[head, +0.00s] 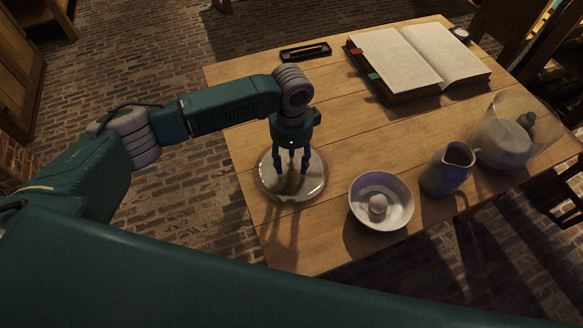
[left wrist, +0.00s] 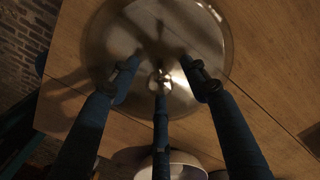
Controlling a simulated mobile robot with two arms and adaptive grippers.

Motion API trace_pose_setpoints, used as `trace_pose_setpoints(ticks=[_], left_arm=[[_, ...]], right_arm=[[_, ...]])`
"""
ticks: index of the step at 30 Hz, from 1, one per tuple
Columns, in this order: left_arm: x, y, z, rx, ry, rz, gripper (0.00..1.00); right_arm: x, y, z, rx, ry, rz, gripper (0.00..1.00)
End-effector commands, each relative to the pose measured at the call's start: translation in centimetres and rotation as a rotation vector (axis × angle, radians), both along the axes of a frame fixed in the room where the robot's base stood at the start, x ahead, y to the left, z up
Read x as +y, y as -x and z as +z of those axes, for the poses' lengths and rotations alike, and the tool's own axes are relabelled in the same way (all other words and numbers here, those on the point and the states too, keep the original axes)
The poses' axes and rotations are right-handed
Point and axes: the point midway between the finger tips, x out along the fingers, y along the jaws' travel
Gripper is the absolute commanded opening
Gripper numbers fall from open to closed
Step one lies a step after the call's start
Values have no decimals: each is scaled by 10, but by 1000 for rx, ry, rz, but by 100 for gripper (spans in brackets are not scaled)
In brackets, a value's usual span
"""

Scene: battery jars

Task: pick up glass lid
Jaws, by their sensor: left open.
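The glass lid (head: 314,184) is a clear round disc with a shiny rim, lying on the wooden table near its left front part. In the left wrist view the lid (left wrist: 208,32) fills the upper middle, with a small round shiny knob (left wrist: 160,82) near its centre. My left gripper (head: 291,178) points down over the lid with its fingers spread. In the left wrist view the fingers of my left gripper (left wrist: 160,85) stand apart around the knob. I cannot tell whether any finger touches the lid. My right gripper is not in view.
A white bowl (head: 366,215) holding a small round-topped item stands just right of the lid. A dark pitcher (head: 440,180) and a glass jar with white contents (head: 502,142) stand farther right. An open book (head: 425,55) and a black tray (head: 305,52) lie at the back.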

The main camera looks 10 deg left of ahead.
Motion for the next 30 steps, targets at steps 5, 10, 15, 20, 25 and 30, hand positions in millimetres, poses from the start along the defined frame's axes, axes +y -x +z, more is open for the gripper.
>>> trace_pose_setpoints(ticks=[5, 10, 15, 20, 25, 30], left_arm=[[0, 0, 0, 0, 0, 0, 28], [0, 0, 0, 1, 0, 0, 0], [0, 0, 1, 0, 0, 0, 0], [0, 0, 3, -1, 1, 0, 0], [-1, -1, 15, -1, 2, -1, 0], [0, -2, 46, -5, 2, 0, 0]], right_arm=[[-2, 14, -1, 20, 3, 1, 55], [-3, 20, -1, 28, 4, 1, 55], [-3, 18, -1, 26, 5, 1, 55], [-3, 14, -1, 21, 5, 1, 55], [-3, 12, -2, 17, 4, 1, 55], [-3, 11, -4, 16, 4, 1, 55]])
